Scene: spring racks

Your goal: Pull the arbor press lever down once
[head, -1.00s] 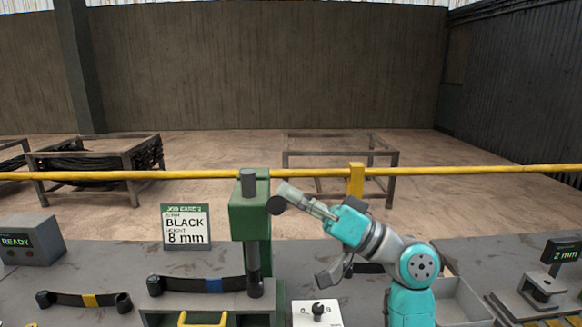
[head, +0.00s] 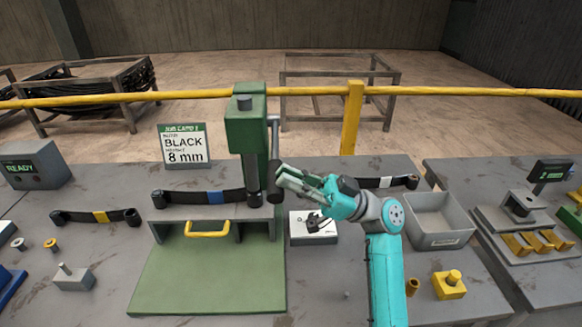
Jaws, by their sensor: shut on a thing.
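The green arbor press (head: 246,135) stands at the back of the near bench. Its grey lever (head: 275,137) hangs down along the press's right side and ends in a dark grip (head: 273,190). My gripper (head: 282,179) comes from the right and is shut on the lever at this dark grip; its fingers partly hide the lower lever. The press's dark ram (head: 252,172) points down at the right end of a black leaf spring with a blue band (head: 213,197). I cannot tell whether ram and spring touch.
A job card (head: 184,146) reads BLACK, 8 mm. A box (head: 33,165) reads READY.

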